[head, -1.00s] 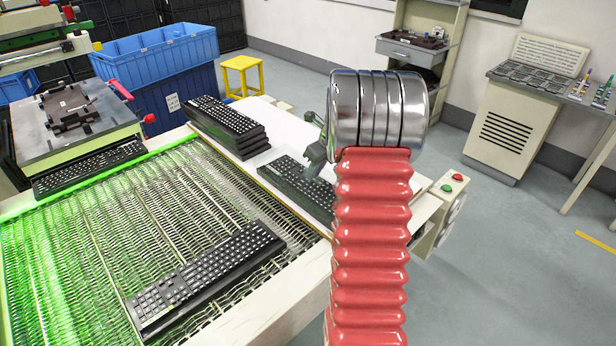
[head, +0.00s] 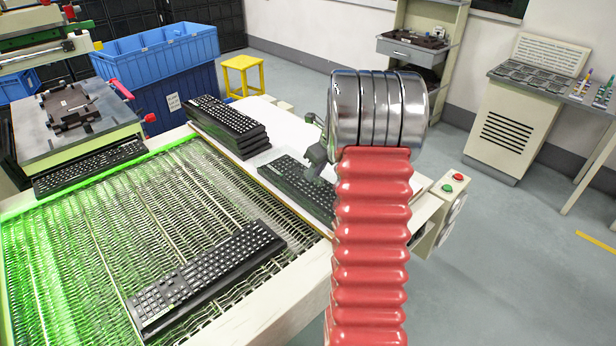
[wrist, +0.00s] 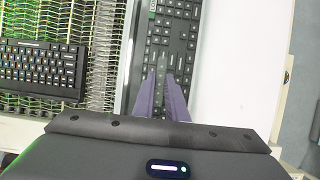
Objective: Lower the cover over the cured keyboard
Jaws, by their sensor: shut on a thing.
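A dark keyboard (head: 292,183) lies on the white surface beside the conveyor. It looks greyer than the other keyboards, as if under a see-through cover, but the cover's outline is hard to make out. My gripper (head: 314,178) is over this keyboard, partly hidden by my red and chrome arm. In the wrist view, my gripper's purple fingers (wrist: 166,75) are close together over the middle of the keyboard (wrist: 172,35), shut on what seems to be the cover. A grey border (wrist: 136,60) runs along the keyboard's left side. The keyboard's near end is hidden by my arm.
Another keyboard (head: 205,275) lies on the green-lit mesh conveyor (head: 95,235) to the left. A stack of keyboards (head: 228,127) stands behind on the white surface (head: 285,127). A post with red and green buttons (head: 452,185) is at the right. Blue bins (head: 155,58) stand behind.

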